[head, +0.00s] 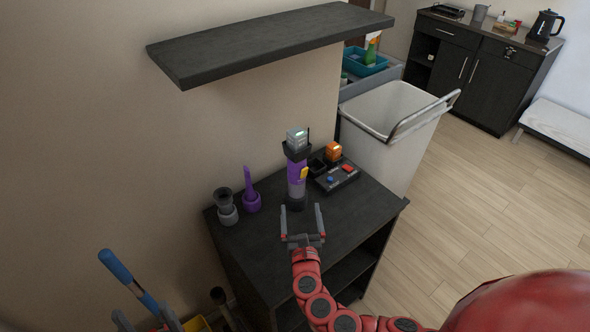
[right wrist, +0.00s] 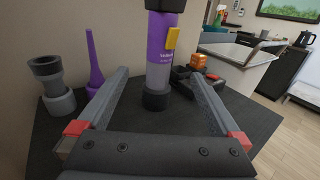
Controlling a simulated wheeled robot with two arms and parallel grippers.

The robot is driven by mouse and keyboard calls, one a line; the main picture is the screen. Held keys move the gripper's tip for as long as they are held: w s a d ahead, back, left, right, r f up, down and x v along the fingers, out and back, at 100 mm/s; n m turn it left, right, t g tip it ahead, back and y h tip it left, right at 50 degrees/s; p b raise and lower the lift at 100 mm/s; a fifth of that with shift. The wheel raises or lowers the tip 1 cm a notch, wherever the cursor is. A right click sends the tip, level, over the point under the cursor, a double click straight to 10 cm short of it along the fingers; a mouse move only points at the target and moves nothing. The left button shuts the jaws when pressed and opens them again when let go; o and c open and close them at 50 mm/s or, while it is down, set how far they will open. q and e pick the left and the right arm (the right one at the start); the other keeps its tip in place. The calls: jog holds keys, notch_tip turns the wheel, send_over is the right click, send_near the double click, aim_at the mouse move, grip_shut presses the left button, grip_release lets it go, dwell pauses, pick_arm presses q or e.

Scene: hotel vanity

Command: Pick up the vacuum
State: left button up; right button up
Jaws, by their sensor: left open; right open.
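The vacuum (head: 297,172) stands upright on the dark cabinet, with a purple and grey body, a yellow part on its side and a grey block on top. In the right wrist view the vacuum (right wrist: 160,52) appears ahead, between the lines of the fingers, with its top cut off. My right gripper (head: 303,207) is open and empty, in front of the vacuum's lower body and pointing at it. My left gripper (head: 146,317) is open at the bottom left edge, away from the vacuum and partly cut off.
A grey nozzle (head: 226,208) and a purple nozzle (head: 250,190) stand left of the vacuum. A black tray (head: 341,180) with an orange block (head: 333,151) is to its right. A dark shelf (head: 265,45) hangs above. The cabinet front (head: 335,228) is clear.

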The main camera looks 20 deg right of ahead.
aim_at(297, 182)
jog(key=p+x, duration=0.2)
jog(key=x, duration=0.8)
jog(key=shift+w+d+f, duration=0.15)
jog(key=shift+w+f, duration=0.15)
jog(key=shift+w, duration=0.45)
jog(key=x, duration=0.3)
jog(key=shift+f, duration=0.3)
jog(key=shift+w+d+b, duration=0.1)
jog(key=shift+w+b, duration=0.2)
jog(key=shift+w, duration=0.2)
jog(key=shift+r, duration=0.1)
jog(key=shift+c, duration=0.3)
grip_shut()
